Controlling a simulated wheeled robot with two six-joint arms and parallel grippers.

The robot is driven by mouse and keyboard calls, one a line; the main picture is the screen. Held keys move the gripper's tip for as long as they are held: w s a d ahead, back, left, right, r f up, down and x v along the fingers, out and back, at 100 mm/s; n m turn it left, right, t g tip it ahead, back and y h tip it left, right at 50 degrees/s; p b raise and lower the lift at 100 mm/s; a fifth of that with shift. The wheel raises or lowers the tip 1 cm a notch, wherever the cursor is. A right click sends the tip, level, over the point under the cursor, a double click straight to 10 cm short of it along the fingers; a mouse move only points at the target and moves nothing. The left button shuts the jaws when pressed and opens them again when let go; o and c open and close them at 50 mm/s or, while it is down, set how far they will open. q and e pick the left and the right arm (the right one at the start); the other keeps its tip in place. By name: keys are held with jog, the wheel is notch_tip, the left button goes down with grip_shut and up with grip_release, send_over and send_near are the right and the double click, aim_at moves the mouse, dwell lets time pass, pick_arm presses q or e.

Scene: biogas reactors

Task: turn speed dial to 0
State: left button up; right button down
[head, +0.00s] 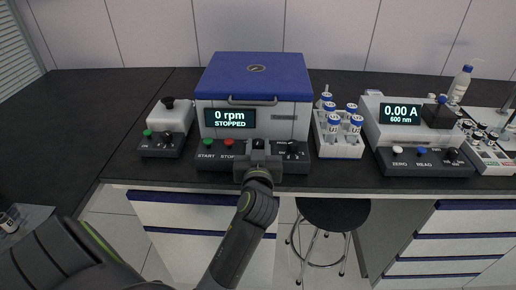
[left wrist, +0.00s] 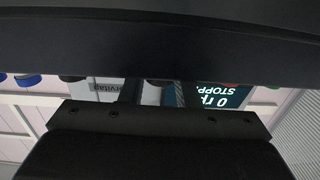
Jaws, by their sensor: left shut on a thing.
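The centrifuge (head: 255,75) with its blue lid shut stands at the middle of the bench. Its display (head: 230,119) reads "0 rpm STOPPED" and also shows upside down in the left wrist view (left wrist: 218,97). Its dark front panel has a green START button (head: 208,141), a red stop button (head: 228,142) and knobs. My left gripper (head: 258,150) is at the middle of this panel, shut on a black dial (head: 258,144), mostly hidden by the jaws. The dial's pointer and setting cannot be read. My right gripper is not in view.
A small white device (head: 168,119) stands to the left. A rack of blue-capped tubes (head: 340,145) stands close on the right, then a photometer (head: 400,113) reading "0.00 A 600 nm". A stool (head: 333,215) stands below the bench edge. The bench at far left is clear.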

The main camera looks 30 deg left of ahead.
pick_arm(q)
jog(key=shift+w+d+f+n+g+y+b, duration=0.1)
jog(key=shift+d+f+n+g+y+b, duration=0.15)
jog(key=shift+y+b, duration=0.2)
jog(key=shift+a+r+n+g+y+b, duration=0.1)
jog(key=shift+n+g+y+b, duration=0.55)
jog(key=shift+b, duration=0.25)
jog(key=shift+r+n+g+y, duration=0.2)
jog(key=shift+n+g+y, duration=0.2)
jog(key=shift+g+y, duration=0.1)
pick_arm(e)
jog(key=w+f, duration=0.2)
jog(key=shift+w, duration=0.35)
pick_arm(q)
jog(key=o, duration=1)
jog(key=shift+f, duration=0.1)
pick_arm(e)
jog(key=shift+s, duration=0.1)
